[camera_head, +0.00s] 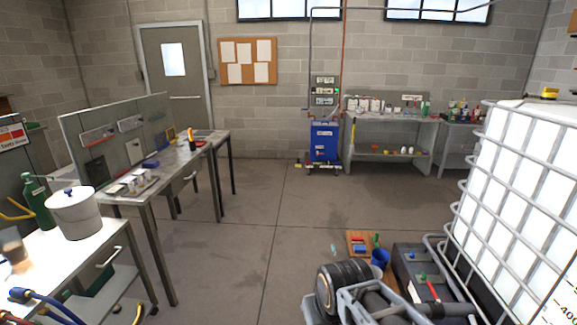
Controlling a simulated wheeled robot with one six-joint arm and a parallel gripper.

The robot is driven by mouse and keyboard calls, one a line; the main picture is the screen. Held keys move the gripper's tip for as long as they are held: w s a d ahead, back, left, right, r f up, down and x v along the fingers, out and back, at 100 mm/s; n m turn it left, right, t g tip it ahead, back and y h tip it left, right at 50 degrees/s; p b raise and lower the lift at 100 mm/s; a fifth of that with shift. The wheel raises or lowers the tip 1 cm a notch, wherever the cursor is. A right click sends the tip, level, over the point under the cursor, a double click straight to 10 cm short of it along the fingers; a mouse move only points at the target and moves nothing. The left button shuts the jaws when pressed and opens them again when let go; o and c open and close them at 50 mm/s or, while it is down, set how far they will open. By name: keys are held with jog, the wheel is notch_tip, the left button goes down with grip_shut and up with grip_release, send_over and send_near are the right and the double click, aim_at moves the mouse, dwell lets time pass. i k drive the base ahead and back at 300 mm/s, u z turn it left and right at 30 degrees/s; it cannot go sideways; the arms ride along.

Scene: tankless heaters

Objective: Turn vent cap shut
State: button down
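I cannot tell for sure which part is the vent cap. A yellow cap (549,92) sits on top of the large white caged tank (522,170) at the right. A white lidded pot (75,216) with a small blue knob (69,191) on its lid stands on the near left bench. Whether either cap is open or shut is too small to tell. My gripper does not show clearly in this view.
A black ribbed cylinder and grey frame (348,290) fill the bottom centre right. A blue bucket (380,259) and wooden tray (358,244) are on the floor. A long workbench (170,165) stands left, a blue unit (325,141) at the back. The middle floor is clear.

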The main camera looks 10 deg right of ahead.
aim_at(547, 92)
jog(key=i, duration=2.75)
jog(key=z, duration=2.4)
jog(key=i, duration=0.3)
jog(key=z, duration=0.7)
